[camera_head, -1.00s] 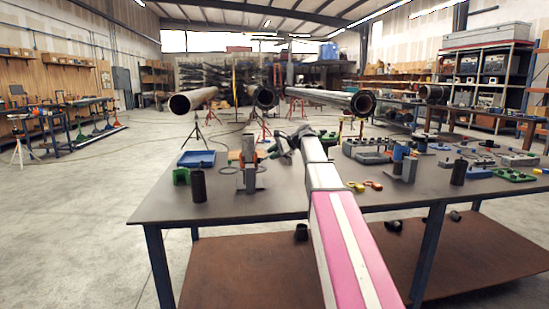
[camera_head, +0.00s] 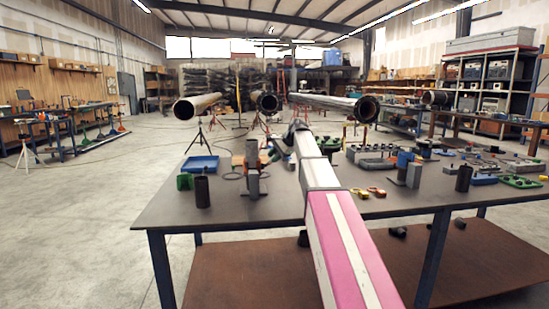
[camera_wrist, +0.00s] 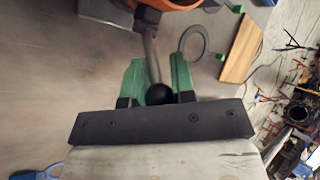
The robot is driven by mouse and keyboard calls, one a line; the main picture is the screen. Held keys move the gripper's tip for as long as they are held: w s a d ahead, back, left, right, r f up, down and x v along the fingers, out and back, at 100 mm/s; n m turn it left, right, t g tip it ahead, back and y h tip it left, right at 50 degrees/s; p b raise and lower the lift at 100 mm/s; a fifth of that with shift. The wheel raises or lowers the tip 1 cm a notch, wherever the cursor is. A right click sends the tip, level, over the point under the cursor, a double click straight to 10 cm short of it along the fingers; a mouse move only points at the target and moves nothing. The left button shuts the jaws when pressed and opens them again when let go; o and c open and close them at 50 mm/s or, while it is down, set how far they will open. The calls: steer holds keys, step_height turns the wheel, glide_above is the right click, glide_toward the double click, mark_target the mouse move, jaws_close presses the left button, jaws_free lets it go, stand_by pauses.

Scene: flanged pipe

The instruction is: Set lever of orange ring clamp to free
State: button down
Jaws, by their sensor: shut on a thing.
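The orange ring clamp (camera_wrist: 168,4) is cut off at the top edge of the wrist view, so only part of its band shows. Its lever, a grey rod (camera_wrist: 150,50), runs down from the clamp to a round black knob (camera_wrist: 159,94). My gripper (camera_wrist: 157,84) has green fingers on both sides of the lever's knob end and is shut on it. In the head view my gripper (camera_head: 285,145) is small, over the table's far middle part, and the clamp cannot be made out clearly there.
The worktable (camera_head: 300,203) carries a blue tray (camera_head: 200,163), a black cylinder (camera_head: 202,191), a grey upright post (camera_head: 252,165) and yellow and orange small parts (camera_head: 368,192). A flat ring (camera_wrist: 192,45) and a wooden block (camera_wrist: 241,48) lie near the clamp.

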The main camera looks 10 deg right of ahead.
steer(key=c, duration=0.9)
jaws_free()
steer(key=shift+c, duration=0.2)
steer(key=v, duration=1.1)
steer(key=shift+f, duration=0.1)
